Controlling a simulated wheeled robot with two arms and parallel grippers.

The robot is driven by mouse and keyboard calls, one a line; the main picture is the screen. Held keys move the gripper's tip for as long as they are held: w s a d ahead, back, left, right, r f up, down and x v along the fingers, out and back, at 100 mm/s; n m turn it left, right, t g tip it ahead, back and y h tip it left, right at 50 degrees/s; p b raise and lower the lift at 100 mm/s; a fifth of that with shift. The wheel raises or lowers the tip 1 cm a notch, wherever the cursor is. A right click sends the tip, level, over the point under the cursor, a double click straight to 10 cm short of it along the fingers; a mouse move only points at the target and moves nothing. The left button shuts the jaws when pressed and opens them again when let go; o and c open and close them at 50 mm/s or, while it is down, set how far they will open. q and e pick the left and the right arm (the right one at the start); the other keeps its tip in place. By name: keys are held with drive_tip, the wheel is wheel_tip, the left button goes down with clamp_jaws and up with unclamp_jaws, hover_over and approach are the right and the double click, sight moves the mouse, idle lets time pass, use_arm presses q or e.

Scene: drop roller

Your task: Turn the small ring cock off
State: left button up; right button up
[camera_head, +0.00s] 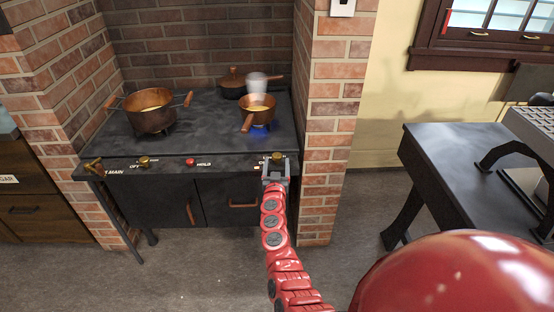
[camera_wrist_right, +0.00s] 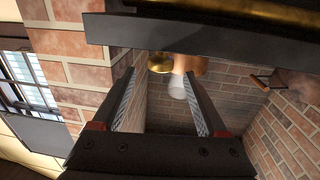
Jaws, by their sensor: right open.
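The small ring cock (camera_head: 277,157) is a brass knob at the right end of the black stove's front panel; its label is mostly hidden. Behind it a copper saucepan (camera_head: 257,108) stands over a lit blue flame (camera_head: 259,130). My right gripper (camera_head: 275,168) is open right at this knob, its fingers pointing toward the panel. In the right wrist view, a round brass knob (camera_wrist_right: 160,62) shows between the two spread fingers, near their tips. Whether the fingers touch it I cannot tell. My left gripper is not in view.
The stove (camera_head: 215,118) also has a brass knob (camera_head: 143,161), a red HOLD button (camera_head: 190,162) and a brass lever (camera_head: 93,165) at the main. A large copper pot (camera_head: 151,111) sits at left. A brick pillar (camera_head: 335,110) stands close right. A black table (camera_head: 465,165) is further right.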

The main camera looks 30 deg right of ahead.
sight(277, 158)
drive_tip(key=b+x, duration=0.2)
drive_tip(key=x, duration=0.2)
drive_tip(key=shift+w+f, duration=0.2)
drive_tip(key=shift+w, duration=0.05)
drive_tip(key=shift+w+d+r, duration=0.2)
drive_tip(key=shift+w+d, duration=0.1)
clamp_jaws()
